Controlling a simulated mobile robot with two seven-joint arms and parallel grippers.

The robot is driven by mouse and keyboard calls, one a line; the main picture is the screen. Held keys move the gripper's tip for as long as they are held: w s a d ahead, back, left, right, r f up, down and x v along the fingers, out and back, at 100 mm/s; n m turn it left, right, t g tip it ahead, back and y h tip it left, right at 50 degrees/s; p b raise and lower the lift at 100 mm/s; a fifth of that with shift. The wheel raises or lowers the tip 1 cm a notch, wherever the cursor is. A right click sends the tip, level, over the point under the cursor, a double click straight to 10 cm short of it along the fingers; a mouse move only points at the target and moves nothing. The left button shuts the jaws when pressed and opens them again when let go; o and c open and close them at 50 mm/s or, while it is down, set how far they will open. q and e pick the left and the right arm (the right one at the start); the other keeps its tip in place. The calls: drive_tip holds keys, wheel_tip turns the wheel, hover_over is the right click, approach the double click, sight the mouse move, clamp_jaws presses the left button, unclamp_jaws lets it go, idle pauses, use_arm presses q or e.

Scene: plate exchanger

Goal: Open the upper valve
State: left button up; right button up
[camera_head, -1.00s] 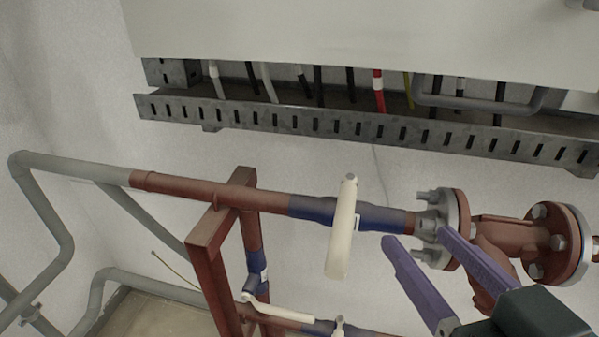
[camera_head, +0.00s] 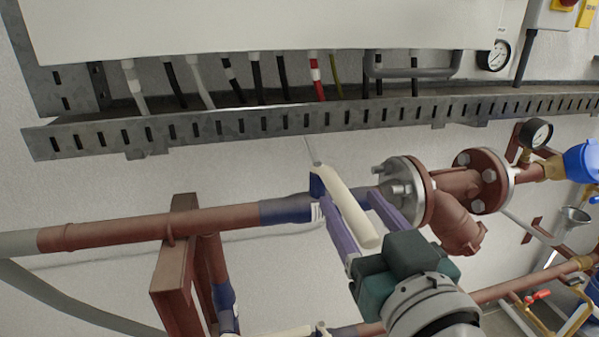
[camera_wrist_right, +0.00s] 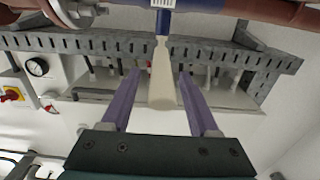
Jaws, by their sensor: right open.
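The upper valve's cream lever handle (camera_head: 348,207) sits on the blue valve body (camera_head: 285,208) of the upper red pipe. The lever slants across the pipe, its free end toward the lower right. My right gripper (camera_head: 348,200) has its two purple fingers spread, one on each side of the lever. In the right wrist view the lever (camera_wrist_right: 162,75) hangs between the open fingers (camera_wrist_right: 155,92), with a visible gap on both sides. I cannot tell whether a finger touches it. Part of the blue body is hidden behind the lever and fingers. My left gripper is not in view.
A red support post (camera_head: 178,275) stands left of the valve. A bolted flange (camera_head: 405,190) is close to its right. A slotted metal cable tray (camera_head: 250,125) runs above. A lower cream handle (camera_head: 290,332) shows at the bottom edge. Gauges and a blue fitting are farther right.

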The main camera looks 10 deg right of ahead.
sight(338, 194)
drive_tip(key=shift+w+a, duration=0.1)
drive_tip(key=shift+w, duration=1.35)
drive_tip(key=shift+c, duration=0.3)
clamp_jaws()
